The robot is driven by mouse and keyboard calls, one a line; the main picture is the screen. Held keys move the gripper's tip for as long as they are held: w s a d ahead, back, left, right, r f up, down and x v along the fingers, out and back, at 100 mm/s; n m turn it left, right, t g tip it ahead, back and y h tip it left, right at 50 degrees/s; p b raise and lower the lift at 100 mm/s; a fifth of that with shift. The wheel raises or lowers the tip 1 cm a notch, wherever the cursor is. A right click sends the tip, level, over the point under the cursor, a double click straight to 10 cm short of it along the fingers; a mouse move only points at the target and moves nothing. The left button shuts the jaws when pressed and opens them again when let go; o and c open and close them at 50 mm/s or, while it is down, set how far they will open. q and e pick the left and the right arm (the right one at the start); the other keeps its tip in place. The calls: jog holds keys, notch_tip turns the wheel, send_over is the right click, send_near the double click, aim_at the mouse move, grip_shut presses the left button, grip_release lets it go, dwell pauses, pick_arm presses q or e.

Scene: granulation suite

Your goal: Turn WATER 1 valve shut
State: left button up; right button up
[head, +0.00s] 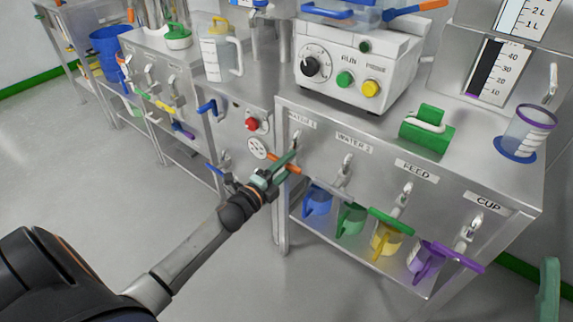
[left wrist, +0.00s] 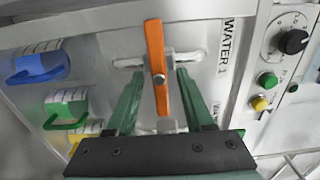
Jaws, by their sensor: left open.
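The WATER 1 valve has an orange lever (head: 289,167) on the steel bench front, below a partly hidden WATER 1 label (head: 301,122). In the left wrist view the lever (left wrist: 155,45) lies across the metal pipe (left wrist: 187,56), beside the WATER 1 label (left wrist: 226,48). My left gripper (head: 272,173) is open, its green fingers on either side of the lever's near half. I see gaps between the fingers and the lever; contact is not clear. A green piece (head: 548,290) at the lower right edge looks like part of my right gripper; its jaws are not readable.
WATER 2, a green FEED lever (head: 391,221) and a purple CUP lever (head: 456,258) sit to the right. Several coloured jugs, including a blue one (head: 317,200), stand on the shelf below. A red button (head: 251,124) is left of the valve. The floor in front is clear.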

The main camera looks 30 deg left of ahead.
pick_arm(q)
jog(key=shift+s, duration=0.1)
jog(key=shift+s, duration=0.3)
jog(key=s+p, duration=0.2)
jog(key=s, duration=0.9)
jog(key=shift+s+a, duration=0.35)
jog(key=shift+a, duration=0.1)
pick_arm(e)
jog(key=w+d+f+m+g+h, duration=0.1)
jog(key=w+f+m+h, duration=0.5)
jog(key=f+h, duration=0.2)
notch_tip(320, 180, down, 2)
jog(key=shift+w+f+g, duration=0.2)
jog(key=shift+g, duration=0.2)
jog(key=shift+d, duration=0.1)
